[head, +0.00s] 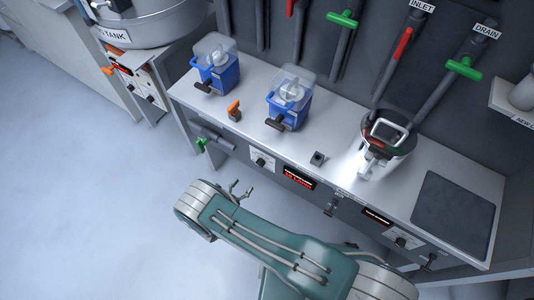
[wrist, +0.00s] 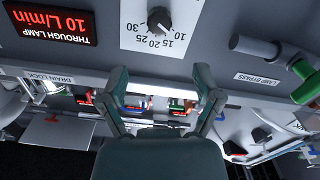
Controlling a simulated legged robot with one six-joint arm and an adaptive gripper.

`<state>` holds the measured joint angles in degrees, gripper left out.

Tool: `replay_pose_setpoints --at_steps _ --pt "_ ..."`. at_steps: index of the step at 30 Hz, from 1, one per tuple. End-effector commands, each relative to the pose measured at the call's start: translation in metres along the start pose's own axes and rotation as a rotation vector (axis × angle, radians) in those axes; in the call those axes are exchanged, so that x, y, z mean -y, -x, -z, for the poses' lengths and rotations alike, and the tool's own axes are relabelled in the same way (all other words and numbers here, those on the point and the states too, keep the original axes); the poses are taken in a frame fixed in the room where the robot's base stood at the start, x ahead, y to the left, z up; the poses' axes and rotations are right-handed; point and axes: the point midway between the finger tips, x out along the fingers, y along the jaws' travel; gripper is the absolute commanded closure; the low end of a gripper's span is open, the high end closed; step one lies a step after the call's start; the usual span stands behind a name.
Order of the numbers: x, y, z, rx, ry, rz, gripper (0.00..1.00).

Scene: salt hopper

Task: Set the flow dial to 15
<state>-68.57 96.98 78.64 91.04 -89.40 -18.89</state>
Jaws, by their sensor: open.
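The flow dial is a black knob (wrist: 159,18) on a white scale plate, upside down at the top of the wrist view. Numbers 15, 20, 25 and 30 show beside it; the pointer's exact setting is hard to read. The red display (wrist: 50,22), labelled THROUGH LAMP, reads 10 L/min. In the head view the dial (head: 261,161) is on the counter's front panel, left of the display (head: 298,178). My gripper (wrist: 162,78) is open and empty, its fingers apart and clear of the knob. It also shows in the head view (head: 240,188), below the dial.
A green-handled lever (wrist: 305,70) by a LAMP BYPASS label is close to the right. A DRAIN LOCK label (wrist: 54,80) is at the left. Blue-based units (head: 288,105) and a metal pot (head: 384,140) stand on the counter. The floor (head: 90,200) at left is clear.

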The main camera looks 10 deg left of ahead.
Motion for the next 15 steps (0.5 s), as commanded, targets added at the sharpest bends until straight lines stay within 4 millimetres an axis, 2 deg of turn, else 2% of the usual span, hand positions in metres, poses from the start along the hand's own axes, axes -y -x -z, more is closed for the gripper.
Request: replay_pose_setpoints --at_steps 3,7,15 --pt "-0.001 0.003 -0.004 -0.013 0.008 -0.004 0.17" --pt "-0.002 -0.009 -0.003 -0.012 0.009 -0.008 0.17" --pt "-0.005 -0.058 -0.003 -0.009 0.006 -0.010 0.17"
